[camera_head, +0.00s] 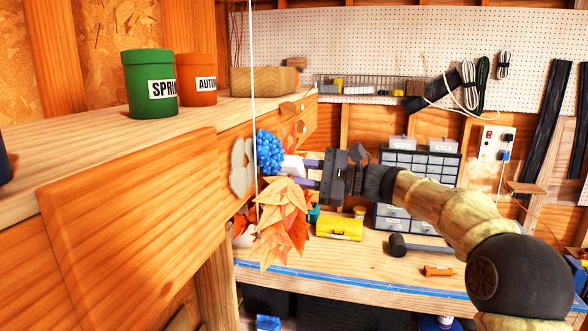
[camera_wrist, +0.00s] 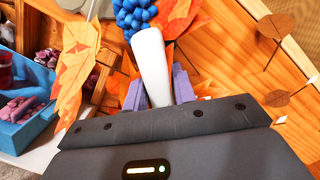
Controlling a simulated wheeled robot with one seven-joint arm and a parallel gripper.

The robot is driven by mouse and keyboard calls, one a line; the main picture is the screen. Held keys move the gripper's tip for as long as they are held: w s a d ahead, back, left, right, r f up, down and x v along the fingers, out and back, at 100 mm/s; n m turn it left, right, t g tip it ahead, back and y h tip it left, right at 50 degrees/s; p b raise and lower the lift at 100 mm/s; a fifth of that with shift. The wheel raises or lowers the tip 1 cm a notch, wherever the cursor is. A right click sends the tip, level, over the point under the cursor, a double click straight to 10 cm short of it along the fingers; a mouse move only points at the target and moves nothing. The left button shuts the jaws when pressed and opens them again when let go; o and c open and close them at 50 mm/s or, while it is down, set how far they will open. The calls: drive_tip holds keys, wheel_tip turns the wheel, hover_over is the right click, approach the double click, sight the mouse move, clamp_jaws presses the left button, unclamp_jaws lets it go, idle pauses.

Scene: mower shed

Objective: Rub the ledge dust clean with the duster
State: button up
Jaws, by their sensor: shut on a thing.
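The duster has a knobbly blue head (camera_head: 270,151) and a white handle (camera_head: 293,166). My gripper (camera_head: 303,172) is shut on the handle, with the head pointing left toward the ledge's front. In the wrist view, the handle (camera_wrist: 151,62) stands between the two purple fingers of my gripper (camera_wrist: 158,90), and the blue head (camera_wrist: 134,15) is cut by the top edge. The wooden ledge (camera_head: 75,143) runs along the left. A rounded grey patch (camera_head: 240,166), perhaps the dust, shows on its front face just left of the duster head. Whether they touch I cannot tell.
Orange paper leaves (camera_head: 281,212) hang just below the duster and close around it in the wrist view. A green can (camera_head: 149,85) and an orange can (camera_head: 196,78) stand on the ledge. A thin white cord (camera_head: 253,70) hangs beside the duster. A workbench (camera_head: 350,262) lies below.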

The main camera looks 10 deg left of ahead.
drive_tip(key=shift+w+r+p, duration=0.2)
drive_tip(key=shift+w+p, duration=0.3)
drive_tip(key=shift+w, duration=0.2)
drive_tip(key=shift+w+f, duration=0.15)
drive_tip(key=shift+s+f+b, duration=0.2)
drive_tip(key=shift+s+b, duration=0.5)
drive_tip(key=shift+b, duration=0.35)
drive_tip(key=shift+s+b, duration=0.85)
drive_tip(key=shift+s, duration=0.05)
drive_tip(key=shift+s+r, duration=0.2)
